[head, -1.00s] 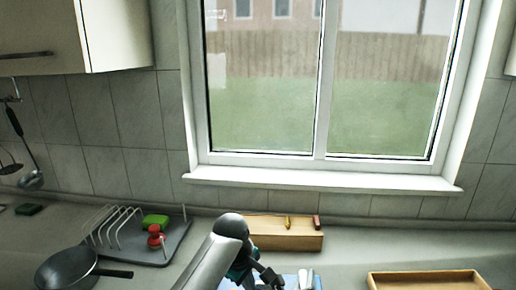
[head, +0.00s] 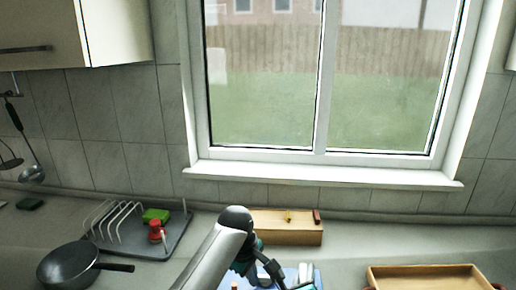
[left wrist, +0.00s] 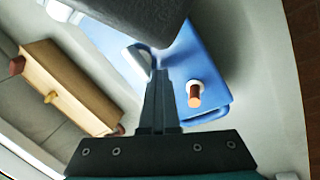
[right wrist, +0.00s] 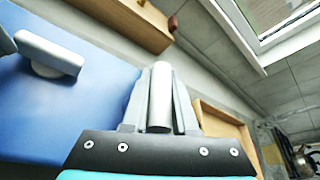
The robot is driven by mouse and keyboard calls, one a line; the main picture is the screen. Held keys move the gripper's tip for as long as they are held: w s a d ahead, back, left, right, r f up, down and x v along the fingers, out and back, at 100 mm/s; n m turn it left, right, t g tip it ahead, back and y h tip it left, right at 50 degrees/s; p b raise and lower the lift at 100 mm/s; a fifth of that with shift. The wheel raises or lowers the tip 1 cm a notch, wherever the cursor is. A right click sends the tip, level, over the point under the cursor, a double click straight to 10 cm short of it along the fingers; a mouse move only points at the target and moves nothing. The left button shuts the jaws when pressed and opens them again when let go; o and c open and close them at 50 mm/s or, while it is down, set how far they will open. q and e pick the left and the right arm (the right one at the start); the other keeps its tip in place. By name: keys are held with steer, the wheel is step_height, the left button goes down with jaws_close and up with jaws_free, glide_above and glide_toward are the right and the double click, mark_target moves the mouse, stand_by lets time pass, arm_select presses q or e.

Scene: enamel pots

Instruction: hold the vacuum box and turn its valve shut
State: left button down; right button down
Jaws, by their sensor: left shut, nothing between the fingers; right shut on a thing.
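The blue vacuum box (head: 292,272) lies on the counter, largely hidden by my arm in the head view. Its blue top shows in the left wrist view (left wrist: 205,65) and right wrist view (right wrist: 75,95). A pale grey lever (right wrist: 48,52), probably the valve, stands on the top. My left gripper (left wrist: 158,72) is shut and empty, its tips close to a pale bar (left wrist: 138,57), probably this lever; contact is unclear. A brown-tipped peg (left wrist: 194,94) also stands on the box. My right gripper (right wrist: 160,85) is shut on an upright grey cylinder (right wrist: 160,100) at the box's edge.
A wooden block (head: 285,233) stands behind the box, and a wooden tray (head: 425,271) stands to its right. A dish rack (head: 140,238) and a dark pan (head: 68,263) are at the left. Bare counter lies between the box and the tray.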

arm_select(q)
steer(key=shift+d, duration=0.3)
steer(key=shift+s+d, duration=0.1)
steer(key=shift+s+d, duration=0.25)
steer(key=shift+s+d, duration=0.15)
steer(key=shift+s, duration=0.05)
stand_by(0.3)
steer(key=shift+s+d, duration=0.15)
steer(key=shift+d, duration=0.2)
steer(key=shift+s, duration=0.15)
stand_by(0.5)
steer(key=shift+s+a, duration=0.1)
steer(key=shift+s, duration=0.1)
steer(key=w+v, duration=0.1)
steer(key=v, duration=0.4)
steer(key=shift+d+r, duration=0.35)
steer(key=shift+r, duration=0.2)
